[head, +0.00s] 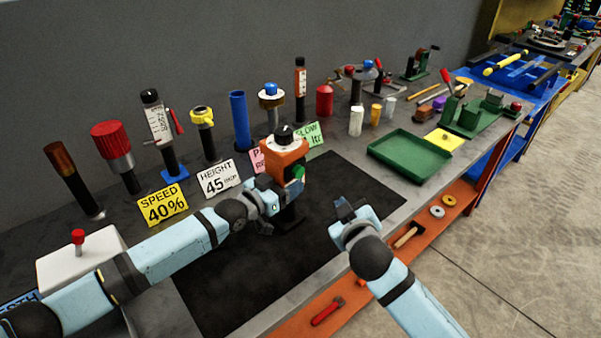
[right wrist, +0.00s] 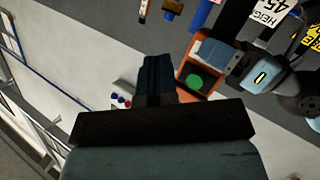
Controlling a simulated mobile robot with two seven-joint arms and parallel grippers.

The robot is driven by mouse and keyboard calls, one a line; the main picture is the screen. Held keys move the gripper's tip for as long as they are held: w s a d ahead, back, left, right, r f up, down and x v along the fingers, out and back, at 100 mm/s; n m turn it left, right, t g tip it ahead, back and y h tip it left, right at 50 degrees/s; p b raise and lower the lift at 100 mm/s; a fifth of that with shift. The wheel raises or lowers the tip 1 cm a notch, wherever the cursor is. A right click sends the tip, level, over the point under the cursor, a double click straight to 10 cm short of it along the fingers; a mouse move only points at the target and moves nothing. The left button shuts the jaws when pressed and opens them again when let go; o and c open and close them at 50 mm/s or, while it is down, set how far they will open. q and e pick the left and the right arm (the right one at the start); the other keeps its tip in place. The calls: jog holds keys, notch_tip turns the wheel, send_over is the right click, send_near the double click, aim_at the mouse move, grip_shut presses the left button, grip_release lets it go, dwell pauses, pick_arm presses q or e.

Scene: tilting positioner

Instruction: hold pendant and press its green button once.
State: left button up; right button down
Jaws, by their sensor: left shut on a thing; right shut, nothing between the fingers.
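The pendant (head: 284,156) is an orange box with a black knob on top and a green button (head: 298,172) on its right side. My left gripper (head: 268,190) is shut on the pendant and holds it upright above the black mat. My right gripper (head: 344,207) is shut and empty, to the right of the pendant and apart from it. In the right wrist view the green button (right wrist: 194,82) faces the camera, just right of my shut right fingers (right wrist: 157,75). The pendant's lower part is partly hidden by my left gripper.
Yellow (head: 162,204), white (head: 219,179) and green (head: 311,135) cards and several upright tools stand behind the pendant. A green tray (head: 409,155) lies to the right. A white box with a red knob (head: 78,240) is at the left. The black mat (head: 240,300) is mostly clear.

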aim_at(298, 172)
jog(key=shift+s+a+r+n+t+h, duration=0.2)
jog(key=shift+s+r+n+t+h, duration=0.2)
jog(key=shift+s+r+t+h, duration=0.45)
jog(key=shift+s+a+r+n+t+h, duration=0.15)
jog(key=shift+s+r+n+t+h, duration=0.25)
jog(key=shift+s+r+t+h, duration=0.4)
jog(key=shift+w+r, duration=0.2)
jog(key=shift+r, duration=0.05)
jog(key=w+a, duration=0.5)
jog(key=w, duration=0.1)
jog(key=shift+w+a, duration=0.3)
jog(key=shift+a, duration=0.1)
jog(key=shift+w+a, duration=0.1)
dwell(0.9)
jog(key=shift+w+a, duration=0.15)
jog(key=shift+w, duration=0.05)
jog(key=shift+w+a, duration=0.4)
dwell(0.9)
dwell(0.3)
jog(key=shift+s+d, duration=0.65)
jog(key=shift+s, duration=0.1)
